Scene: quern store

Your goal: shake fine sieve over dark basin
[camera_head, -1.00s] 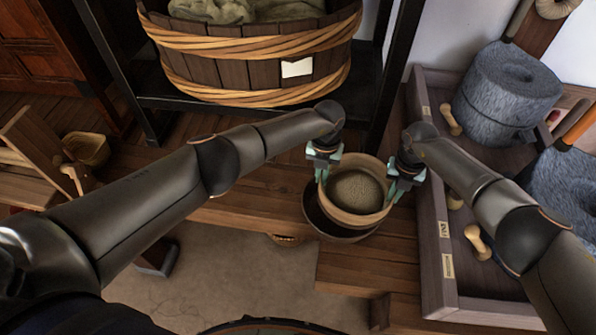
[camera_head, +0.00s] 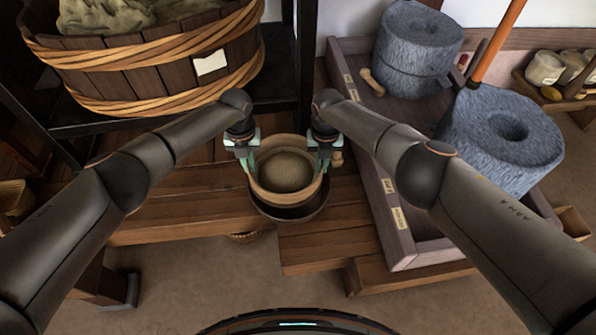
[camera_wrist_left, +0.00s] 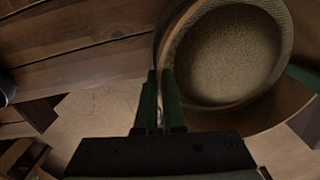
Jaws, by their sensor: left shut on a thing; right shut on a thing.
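The fine sieve (camera_head: 285,171) is a round wooden-rimmed hoop with a pale, grainy layer inside. It is held above the dark basin (camera_head: 292,213), whose rim shows below and around its near side. My left gripper (camera_head: 249,161) is shut on the sieve's left rim, and my right gripper (camera_head: 319,159) is shut on its right rim. In the left wrist view the sieve (camera_wrist_left: 225,55) fills the upper right, and the green fingers of my left gripper (camera_wrist_left: 160,88) are close together at its rim. Most of the basin is hidden under the sieve.
A wooden bench (camera_head: 180,208) carries the basin. A grey wooden tray (camera_head: 395,225) on the right holds stone querns (camera_head: 505,135). A large banded wooden tub (camera_head: 150,60) stands on a dark shelf behind.

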